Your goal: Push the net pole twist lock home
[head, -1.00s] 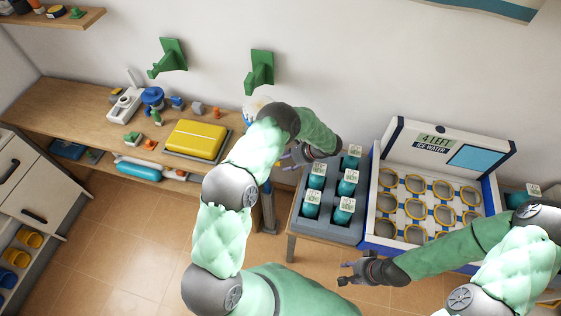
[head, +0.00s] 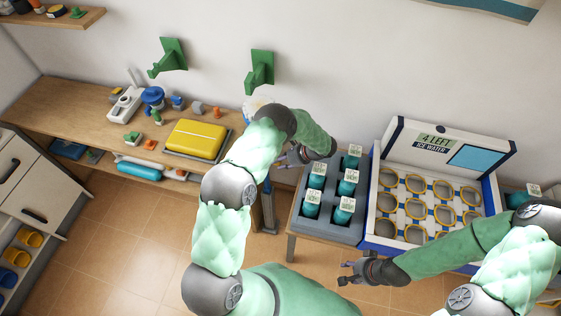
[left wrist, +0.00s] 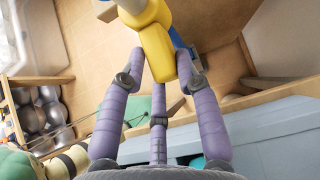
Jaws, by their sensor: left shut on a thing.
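In the left wrist view, a yellow part (left wrist: 156,45) with a pale round piece above it sits between the fingers of my left gripper (left wrist: 160,72). The gripper is shut on it. I take this yellow part to be the twist lock. A blue strip shows just behind it. Whether the lock is fully seated cannot be told. In the head view my left gripper (head: 284,160) is at the right end of the wooden bench, partly behind my arm, and the lock is hidden there. My right gripper (head: 346,273) is open and empty, in front of the bottle tray.
A yellow case (head: 196,140) and small parts lie on the wooden bench (head: 75,100). A grey tray (head: 327,230) of teal bottles and a white crate with yellow rings (head: 375,205) stand to the right. Green brackets (head: 260,72) jut from the wall. Open tiled floor lies in front.

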